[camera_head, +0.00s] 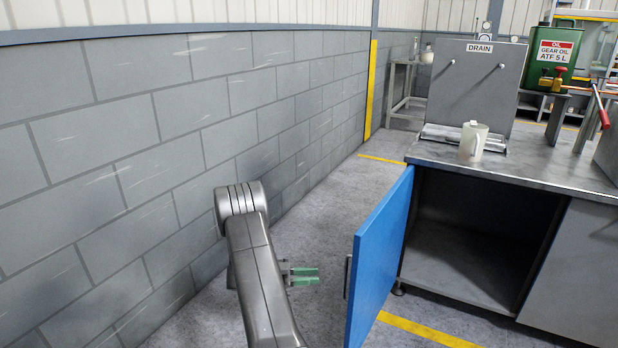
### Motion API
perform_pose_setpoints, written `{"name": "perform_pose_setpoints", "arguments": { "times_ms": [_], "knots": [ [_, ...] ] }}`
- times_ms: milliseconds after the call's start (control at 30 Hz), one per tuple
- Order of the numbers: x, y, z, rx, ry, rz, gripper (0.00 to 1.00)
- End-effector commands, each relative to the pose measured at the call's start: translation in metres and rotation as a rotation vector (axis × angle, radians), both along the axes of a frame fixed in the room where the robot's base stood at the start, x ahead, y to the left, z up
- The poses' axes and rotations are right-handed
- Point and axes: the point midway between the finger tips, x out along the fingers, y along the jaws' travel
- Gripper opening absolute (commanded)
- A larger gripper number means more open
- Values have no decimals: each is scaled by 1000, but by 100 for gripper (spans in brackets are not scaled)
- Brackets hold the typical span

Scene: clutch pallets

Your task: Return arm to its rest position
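My grey arm (258,270) rises from the bottom of the head view, bends at a rounded joint and reaches down in front of the block wall. My gripper (306,276) points right, with two green fingers, one above the other, and a narrow gap between them. It appears open and holds nothing that I can see. It is left of the blue cabinet door (378,268) and apart from its handle (347,277). The wrist is partly hidden behind the arm.
The blue door stands swung out from a dark, empty-looking cabinet (470,250) under a metal bench (560,170). A pale jug (473,141) and a green oil can (550,58) stand above. The block wall (120,180) is close on the left. Grey floor (340,200) lies clear between.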

Motion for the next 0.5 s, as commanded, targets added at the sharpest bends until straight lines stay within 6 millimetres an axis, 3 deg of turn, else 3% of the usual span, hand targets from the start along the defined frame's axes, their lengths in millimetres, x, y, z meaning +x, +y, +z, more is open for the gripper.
{"name": "perform_pose_setpoints", "arguments": {
  "times_ms": [300,500],
  "knots": [
    [5,-65,-1,0,-2,-4,24],
    [7,-95,-1,0,-2,-3,24]
  ]
}}
